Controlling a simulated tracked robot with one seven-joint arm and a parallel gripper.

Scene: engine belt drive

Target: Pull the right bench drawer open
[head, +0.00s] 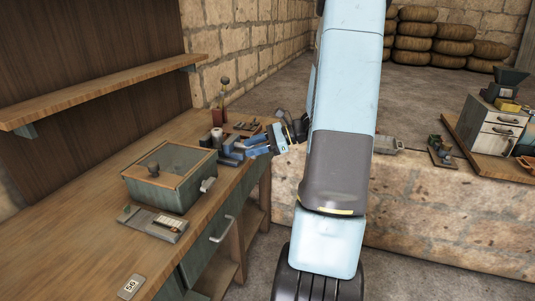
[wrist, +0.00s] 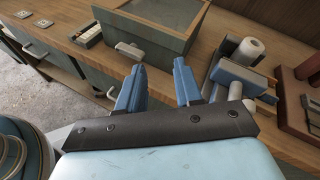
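The right bench drawer (head: 204,251) has a dark green front and looks shut, flush with the bench. Its pale bar handle (head: 222,229) shows in the head view, and the handle also shows in the wrist view (wrist: 105,93), just left of my left finger. My gripper (wrist: 157,77) has its two blue fingers apart with nothing between them. They point toward the bench front, to the right of the handle and apart from it.
A green lidded box (head: 168,180) stands on the bench top (head: 85,240) above the drawer. A blue vise (wrist: 238,80) and a white roll (wrist: 247,50) stand to its right. Another drawer handle (wrist: 36,62) is at the left. A stone wall (head: 440,210) stands at the right.

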